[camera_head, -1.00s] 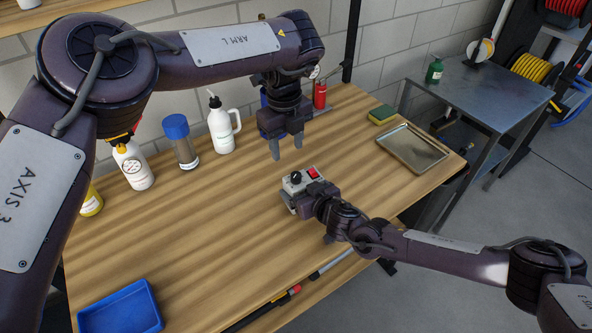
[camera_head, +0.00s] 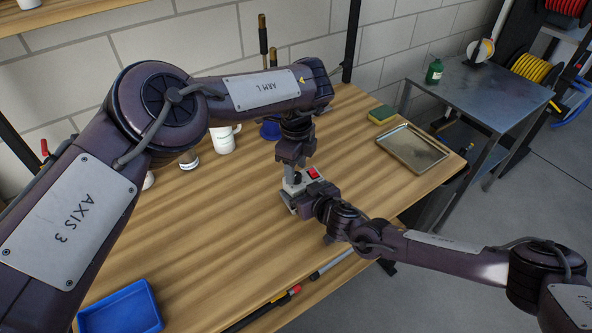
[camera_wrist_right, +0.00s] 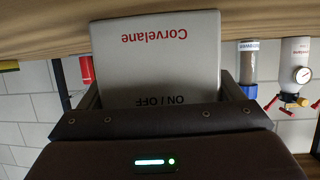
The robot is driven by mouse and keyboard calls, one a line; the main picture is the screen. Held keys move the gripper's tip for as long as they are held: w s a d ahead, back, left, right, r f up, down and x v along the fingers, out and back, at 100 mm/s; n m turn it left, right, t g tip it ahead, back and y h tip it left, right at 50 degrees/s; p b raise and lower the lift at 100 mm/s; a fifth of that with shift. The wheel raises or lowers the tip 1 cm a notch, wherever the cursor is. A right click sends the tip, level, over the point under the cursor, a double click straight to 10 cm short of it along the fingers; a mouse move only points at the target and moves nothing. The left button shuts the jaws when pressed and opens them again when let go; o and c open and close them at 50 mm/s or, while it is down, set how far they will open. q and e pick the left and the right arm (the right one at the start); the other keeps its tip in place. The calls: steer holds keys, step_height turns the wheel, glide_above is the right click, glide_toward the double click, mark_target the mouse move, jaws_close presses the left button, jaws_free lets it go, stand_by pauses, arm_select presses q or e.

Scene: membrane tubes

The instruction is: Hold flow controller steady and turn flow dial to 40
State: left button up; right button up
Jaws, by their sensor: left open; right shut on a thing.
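The flow controller (camera_head: 289,197) is a small grey box with a red switch (camera_head: 313,173) on top, on the wooden table near its front edge. My right gripper (camera_head: 305,203) is shut on it from the front right. In the right wrist view the controller (camera_wrist_right: 155,55) sits between the two fingers, its face reading "Corvelane" and "ON / OFF" upside down. My left gripper (camera_head: 290,176) is open and points down at the controller's top, over the dial's place beside the switch. The dial is mostly hidden there; its setting and any finger contact cannot be read.
A metal tray (camera_head: 412,150) and a sponge (camera_head: 382,115) lie at the right of the table. A blue tray (camera_head: 120,312) is at the front left. The table's middle left is clear.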

arm_select(q)
steer(key=shift+f, duration=0.9)
steer(key=shift+c, duration=0.4)
steer(key=c, duration=0.9)
